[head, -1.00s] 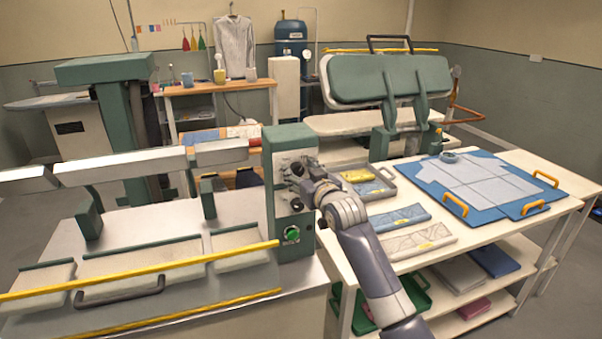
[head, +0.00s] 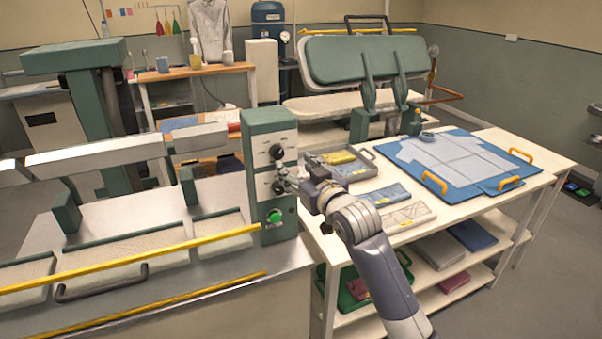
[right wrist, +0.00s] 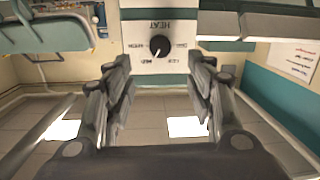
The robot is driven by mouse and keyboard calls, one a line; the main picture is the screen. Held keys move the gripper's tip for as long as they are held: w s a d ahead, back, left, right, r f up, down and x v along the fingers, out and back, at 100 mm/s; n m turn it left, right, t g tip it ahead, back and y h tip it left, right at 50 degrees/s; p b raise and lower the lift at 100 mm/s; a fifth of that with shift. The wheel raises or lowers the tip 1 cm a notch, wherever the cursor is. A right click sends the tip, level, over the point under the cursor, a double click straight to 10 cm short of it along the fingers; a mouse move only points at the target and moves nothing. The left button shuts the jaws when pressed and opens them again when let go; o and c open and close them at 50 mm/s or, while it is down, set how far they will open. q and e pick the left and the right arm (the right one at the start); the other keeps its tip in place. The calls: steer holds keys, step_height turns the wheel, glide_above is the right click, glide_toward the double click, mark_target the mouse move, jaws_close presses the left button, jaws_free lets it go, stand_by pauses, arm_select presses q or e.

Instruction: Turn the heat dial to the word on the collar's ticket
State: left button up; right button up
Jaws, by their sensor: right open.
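The green control box with a pale front panel (head: 263,170) stands left of centre in the head view. It carries an upper black dial (head: 276,152), a lower black dial (head: 278,187) and a green button (head: 274,216). My right gripper (head: 295,182) is just right of the lower dial. In the right wrist view a black heat dial (right wrist: 160,46) with a white pointer mark sits beyond and between the fingertips of my open, empty right gripper (right wrist: 160,75). The HEAT label is upside down; the small words are hard to read. The shirt's collar (head: 428,135) shows no readable ticket. My left gripper is out of view.
A light shirt (head: 450,155) lies on a blue board (head: 500,183) on the right table. Folded packets (head: 405,215) and a grey tray (head: 365,172) lie nearer the box. A yellow bar (head: 120,270) runs along the press at left.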

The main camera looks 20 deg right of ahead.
steer(key=shift+s+d+r, duration=0.1)
steer(key=shift+s, duration=0.8)
steer(key=s+d+f+g+h+b, duration=0.1)
steer(key=s+f+g, duration=0.2)
steer(key=f, duration=1.8)
steer(key=s+f+g+b, duration=0.2)
steer(key=s+f+g, duration=0.15)
steer(key=f, duration=1.75)
steer(key=s+f+g+b, duration=0.1)
steer(key=s+f+g, duration=0.1)
steer(key=s+f, duration=0.7)
steer(key=s+f+g, duration=0.2)
steer(key=s+f, duration=0.5)
steer(key=f, duration=0.5)
steer(key=s+f+g, duration=0.1)
steer(key=s+f, duration=0.4)
steer(key=s, duration=0.7)
steer(key=s+a+f+g+b, duration=0.1)
steer(key=s+f+g, duration=0.1)
steer(key=s+f, duration=0.4)
steer(key=s+f+g+b, duration=0.1)
steer(key=s+f, duration=0.4)
steer(key=s, duration=1.2)
steer(key=shift+s+a+f+n+g, duration=0.25)
steer(key=shift+s+n+g, duration=0.1)
steer(key=shift+g, duration=0.4)
